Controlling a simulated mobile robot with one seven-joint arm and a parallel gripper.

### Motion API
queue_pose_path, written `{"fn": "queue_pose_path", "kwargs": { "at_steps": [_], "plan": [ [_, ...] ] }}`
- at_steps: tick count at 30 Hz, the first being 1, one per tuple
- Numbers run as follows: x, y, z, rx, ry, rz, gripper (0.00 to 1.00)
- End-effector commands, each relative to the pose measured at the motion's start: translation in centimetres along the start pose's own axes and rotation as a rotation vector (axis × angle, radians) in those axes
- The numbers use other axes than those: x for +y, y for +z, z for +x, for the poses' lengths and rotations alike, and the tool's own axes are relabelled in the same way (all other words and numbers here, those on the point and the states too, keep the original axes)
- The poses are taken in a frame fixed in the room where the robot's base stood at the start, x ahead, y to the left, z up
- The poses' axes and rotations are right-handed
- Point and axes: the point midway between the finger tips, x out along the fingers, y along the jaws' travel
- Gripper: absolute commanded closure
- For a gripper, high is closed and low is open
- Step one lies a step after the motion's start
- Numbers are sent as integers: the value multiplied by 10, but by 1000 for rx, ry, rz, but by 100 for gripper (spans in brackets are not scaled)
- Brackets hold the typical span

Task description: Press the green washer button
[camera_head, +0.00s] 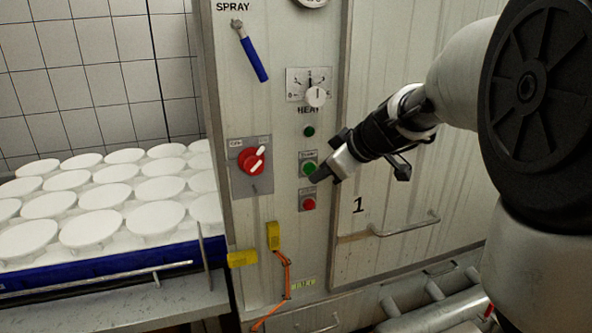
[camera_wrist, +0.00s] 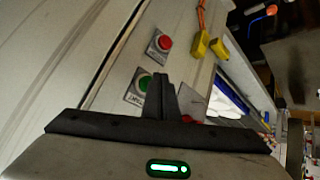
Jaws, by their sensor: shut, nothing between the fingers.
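The green button (camera_head: 308,168) sits on a small grey plate on the washer's front panel, between a dark green round part (camera_head: 309,131) above and a red button (camera_head: 308,204) below. My gripper (camera_head: 318,178) is shut and empty, its tips just right of and slightly below the green button in the head view. Whether they touch it I cannot tell. In the wrist view the green button (camera_wrist: 145,84) is just left of my shut fingers (camera_wrist: 160,85), which partly cover its plate. The red button (camera_wrist: 165,43) shows above it there.
A red rotary switch (camera_head: 252,160) is left of the buttons. A HEAT dial (camera_head: 316,96) and a blue-handled SPRAY lever (camera_head: 252,58) are above. A yellow plug with orange cord (camera_head: 274,236) hangs below. White moulds (camera_head: 92,224) fill a blue-edged tray at left. A door handle (camera_head: 405,226) projects at right.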

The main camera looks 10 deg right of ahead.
Motion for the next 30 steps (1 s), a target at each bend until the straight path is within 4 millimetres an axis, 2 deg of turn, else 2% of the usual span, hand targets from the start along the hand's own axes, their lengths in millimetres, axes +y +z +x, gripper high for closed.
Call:
{"fn": "queue_pose_path", "kwargs": {
  "at_steps": [30],
  "plan": [
    [5, -5, 7, 0, 0, 0, 100]
  ]
}}
